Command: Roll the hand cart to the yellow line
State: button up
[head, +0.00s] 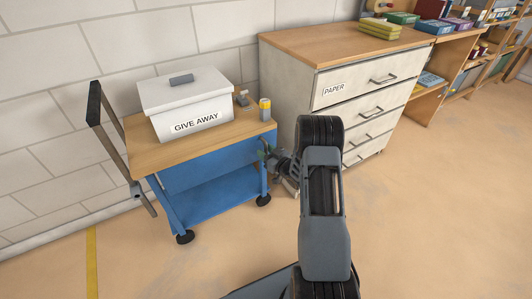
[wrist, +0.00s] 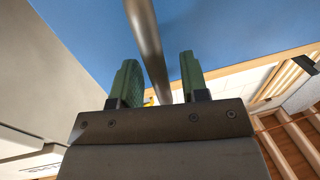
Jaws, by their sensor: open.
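The blue hand cart (head: 212,190) with a wooden top stands by the wall on black casters. Its tall push handle (head: 116,140) is at the left end. The yellow line (head: 92,262) lies on the floor left of the cart. My gripper (head: 268,156) is at the cart's right end, partly hidden by my arm. In the wrist view my gripper's green fingers (wrist: 158,62) are open, with a grey metal bar (wrist: 147,38) running between them. No clear contact with the bar shows. Blue cart surface (wrist: 220,35) fills the background.
A drawer cabinet (head: 350,85) marked PAPER is close on the right. The floor left and in front of the cart is clear.

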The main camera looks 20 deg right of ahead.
jog(key=shift+c, duration=0.2)
grip_shut()
dwell(0.4)
